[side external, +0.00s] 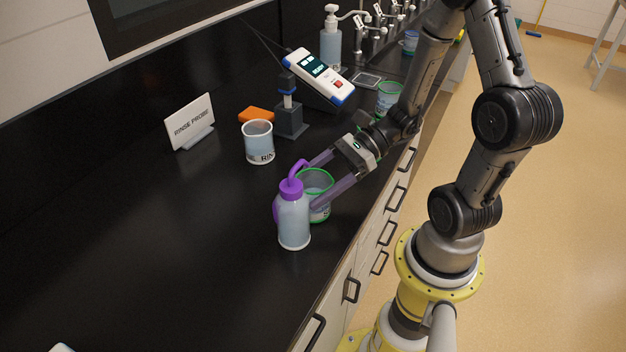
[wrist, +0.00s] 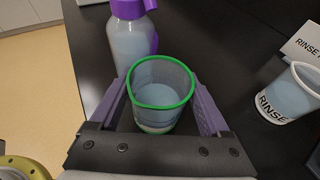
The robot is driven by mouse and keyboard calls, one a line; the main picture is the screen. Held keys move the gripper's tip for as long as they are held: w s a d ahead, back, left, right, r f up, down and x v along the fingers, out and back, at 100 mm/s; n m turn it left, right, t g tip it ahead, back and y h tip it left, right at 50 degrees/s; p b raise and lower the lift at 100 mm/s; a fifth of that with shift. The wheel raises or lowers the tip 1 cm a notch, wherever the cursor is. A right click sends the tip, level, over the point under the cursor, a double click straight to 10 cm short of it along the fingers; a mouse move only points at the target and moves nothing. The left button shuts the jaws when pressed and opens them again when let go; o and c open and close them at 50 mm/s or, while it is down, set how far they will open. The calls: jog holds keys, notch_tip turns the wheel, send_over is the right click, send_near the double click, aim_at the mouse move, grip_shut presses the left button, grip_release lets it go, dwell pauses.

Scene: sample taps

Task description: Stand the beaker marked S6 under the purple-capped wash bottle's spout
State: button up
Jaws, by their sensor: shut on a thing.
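The purple-capped wash bottle (side external: 293,222) stands upright on the black bench; its purple cap and bent spout also show in the wrist view (wrist: 130,45). A clear beaker with a green rim (side external: 318,183) stands right beside the bottle. My gripper (side external: 314,187) is shut on this beaker, one purple finger on each side; in the wrist view the beaker (wrist: 160,95) sits between the fingers, with pale liquid inside. Its label is too small or hidden to read as S6. I cannot tell whether the spout is over the beaker's opening, or whether its base touches the bench.
A white-rimmed RINSE beaker (side external: 259,142) stands behind, near the RINSE PROBE sign (side external: 190,122) and an orange block (side external: 257,116). A probe stand (side external: 290,118), a meter (side external: 319,76) and another green-rimmed beaker (side external: 389,98) are farther back. The bench left of the bottle is clear.

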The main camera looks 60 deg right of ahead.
jog(key=shift+f, duration=0.1)
jog(key=o, duration=1.5)
jog(key=shift+c, duration=0.2)
jog(key=shift+s+d+r, duration=0.1)
jog(key=shift+d+r, duration=0.1)
jog(key=shift+r, duration=0.05)
jog(key=v, duration=0.7)
